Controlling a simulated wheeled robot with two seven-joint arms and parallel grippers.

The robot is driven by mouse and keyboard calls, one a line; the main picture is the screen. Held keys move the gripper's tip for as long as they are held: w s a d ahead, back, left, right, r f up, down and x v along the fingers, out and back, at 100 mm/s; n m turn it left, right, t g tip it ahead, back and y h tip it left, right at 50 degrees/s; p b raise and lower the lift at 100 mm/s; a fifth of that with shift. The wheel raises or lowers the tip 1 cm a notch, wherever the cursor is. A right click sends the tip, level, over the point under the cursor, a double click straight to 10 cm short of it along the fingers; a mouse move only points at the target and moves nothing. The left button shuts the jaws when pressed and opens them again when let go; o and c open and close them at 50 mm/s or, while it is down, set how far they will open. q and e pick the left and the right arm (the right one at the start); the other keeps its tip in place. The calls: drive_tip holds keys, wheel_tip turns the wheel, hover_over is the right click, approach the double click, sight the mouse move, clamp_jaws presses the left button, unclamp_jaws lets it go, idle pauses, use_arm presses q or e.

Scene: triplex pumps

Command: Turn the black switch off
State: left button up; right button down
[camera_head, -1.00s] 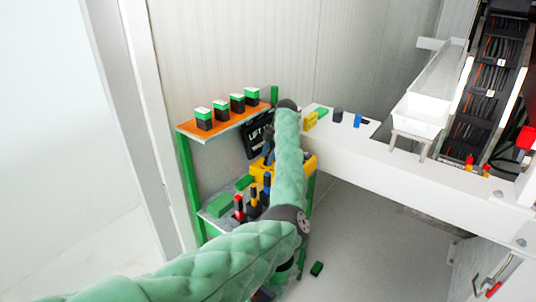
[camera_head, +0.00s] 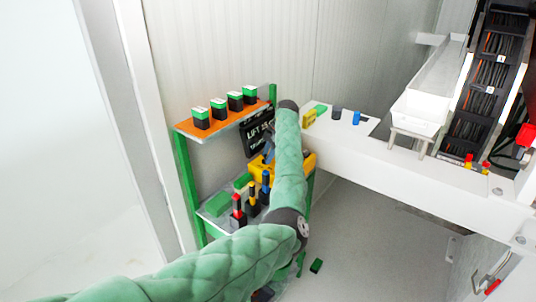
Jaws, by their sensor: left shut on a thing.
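My left arm's green padded sleeve comes in from the lower left, bends at a dark joint, and reaches up to a dark end (camera_head: 288,105) at the white bench's left end. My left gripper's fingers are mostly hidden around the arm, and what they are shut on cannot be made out. A small dark knob (camera_head: 337,113) stands on the bench to the right of the arm; I cannot tell whether it is the black switch. No other clear black switch shows. My right gripper is not in view.
A green-framed shelf (camera_head: 183,185) with an orange top (camera_head: 225,128) holds several black, green and white boxes. A yellow toolbox (camera_head: 308,162) and coloured-handled tools are below. The bench (camera_head: 420,170) carries a blue knob (camera_head: 357,118). The floor right of the arm is mostly clear.

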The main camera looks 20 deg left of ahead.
use_arm(q)
drive_tip(key=shift+r+m, duration=0.2)
drive_tip(key=shift+m, duration=0.2)
drive_tip(key=shift+m+t+p, duration=0.5)
drive_tip(key=shift+m, duration=0.4)
drive_tip(key=m+p, duration=0.1)
drive_tip(key=m, duration=0.1)
drive_tip(key=m+t, duration=0.1)
drive_tip(key=m, duration=0.1)
drive_tip(key=shift+s+r+t+y+p, duration=0.15)
drive_tip(key=shift+t+y+p, duration=0.15)
drive_tip(key=shift+y+p, duration=0.1)
drive_tip(key=shift+m+t+p, duration=0.5)
drive_tip(key=shift+m, duration=0.7)
drive_tip(key=shift+a+m+t+p, duration=0.1)
drive_tip(key=shift+m+t+p, duration=0.25)
drive_tip(key=shift+m, duration=0.65)
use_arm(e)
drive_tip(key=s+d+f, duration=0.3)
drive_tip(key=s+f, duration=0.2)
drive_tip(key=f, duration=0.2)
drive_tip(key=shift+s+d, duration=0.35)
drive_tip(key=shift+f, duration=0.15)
use_arm(q)
drive_tip(key=o, duration=0.6)
drive_tip(key=shift+o, duration=0.5)
drive_tip(key=shift+s, duration=0.1)
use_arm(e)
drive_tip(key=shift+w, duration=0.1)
